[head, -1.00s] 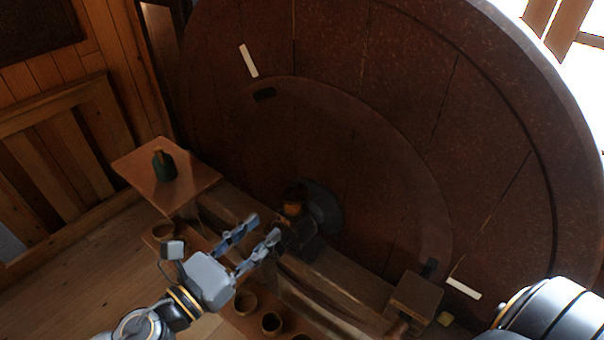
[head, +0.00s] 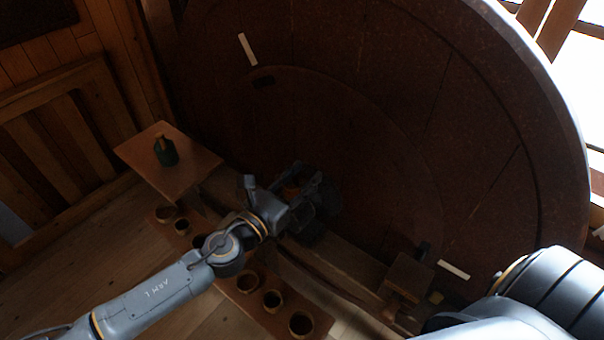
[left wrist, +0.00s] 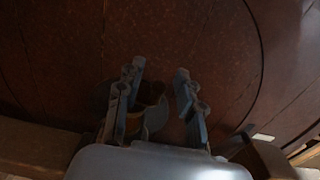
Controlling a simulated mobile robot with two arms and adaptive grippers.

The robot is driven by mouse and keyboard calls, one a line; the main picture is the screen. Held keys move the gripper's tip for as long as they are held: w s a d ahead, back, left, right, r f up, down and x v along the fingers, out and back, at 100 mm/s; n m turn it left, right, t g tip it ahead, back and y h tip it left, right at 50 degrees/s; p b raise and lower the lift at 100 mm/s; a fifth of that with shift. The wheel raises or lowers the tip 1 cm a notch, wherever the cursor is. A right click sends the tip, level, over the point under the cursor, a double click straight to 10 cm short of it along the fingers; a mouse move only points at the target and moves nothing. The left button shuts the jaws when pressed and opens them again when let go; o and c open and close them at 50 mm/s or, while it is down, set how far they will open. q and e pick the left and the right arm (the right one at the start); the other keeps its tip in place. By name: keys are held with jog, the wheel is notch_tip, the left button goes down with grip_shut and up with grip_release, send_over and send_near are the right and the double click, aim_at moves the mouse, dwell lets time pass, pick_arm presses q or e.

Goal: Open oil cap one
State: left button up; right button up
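A brownish-orange cap (head: 291,188), seemingly the oil cap, sits on a dark block at the hub of the large wheel (head: 400,90). In the left wrist view, the cap (left wrist: 134,120) shows dimly between my left gripper's fingers, nearer the left finger. My left gripper (head: 311,180) is open, with its fingers reaching around the cap's place; the left wrist view also shows the gripper (left wrist: 160,70) with a wide gap. Whether a finger touches the cap I cannot tell. My right gripper is out of view; only part of my right arm shows at lower right.
A dark green bottle (head: 165,151) stands on a small wooden stand (head: 190,178) at left. Several round cups, one here (head: 272,300), sit on a low wooden board below my left arm. A wooden block (head: 408,277) stands at lower right by the wheel.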

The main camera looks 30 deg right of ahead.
pick_arm(q)
grip_shut()
